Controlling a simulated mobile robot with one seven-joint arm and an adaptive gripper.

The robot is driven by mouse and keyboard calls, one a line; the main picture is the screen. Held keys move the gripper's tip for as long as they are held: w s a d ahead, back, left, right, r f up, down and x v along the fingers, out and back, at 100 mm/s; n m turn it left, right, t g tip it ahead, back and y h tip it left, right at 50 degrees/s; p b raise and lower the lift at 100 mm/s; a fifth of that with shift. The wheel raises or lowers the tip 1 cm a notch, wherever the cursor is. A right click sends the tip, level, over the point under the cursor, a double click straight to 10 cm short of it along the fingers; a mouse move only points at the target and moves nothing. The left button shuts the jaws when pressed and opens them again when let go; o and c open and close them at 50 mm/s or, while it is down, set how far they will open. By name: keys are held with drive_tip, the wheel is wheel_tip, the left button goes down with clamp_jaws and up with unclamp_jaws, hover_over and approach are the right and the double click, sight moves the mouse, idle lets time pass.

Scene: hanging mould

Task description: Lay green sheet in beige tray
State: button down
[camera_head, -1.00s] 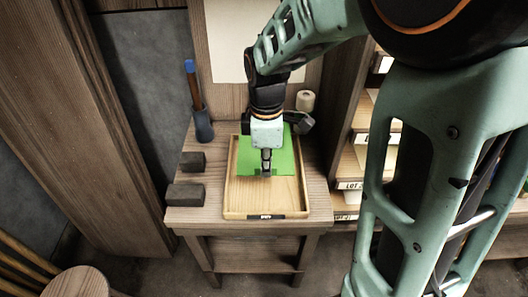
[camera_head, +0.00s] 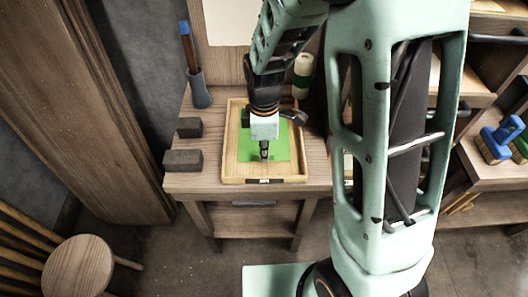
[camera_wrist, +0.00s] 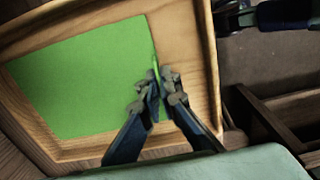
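The green sheet (camera_head: 279,149) lies within the beige tray (camera_head: 229,150), which stands on a wooden table. In the wrist view the sheet (camera_wrist: 85,80) looks mostly flat on the tray floor, inside the rim (camera_wrist: 203,60). My gripper (camera_head: 264,157) points down into the tray at the sheet's near edge. In the wrist view my gripper's fingers (camera_wrist: 160,85) are close together, with a small raised bit of the sheet's edge between them. Part of the sheet is hidden behind my gripper in the head view.
Two dark blocks (camera_head: 183,160) sit left of the tray. A blue holder with a handled tool (camera_head: 199,92) stands behind them. A pale roll (camera_head: 303,72) and a dark tool (camera_head: 294,115) are at the back right. A round stool (camera_head: 78,268) is at lower left.

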drive_tip(key=c, duration=2.2)
unclamp_jaws()
drive_tip(key=shift+f, duration=0.1)
drive_tip(key=shift+o, duration=0.2)
wheel_tip(320, 180, up, 12)
drive_tip(key=p, duration=0.1)
drive_tip(key=shift+r+p, duration=0.2)
drive_tip(key=shift+p, duration=0.1)
drive_tip(key=shift+s+f, duration=0.1)
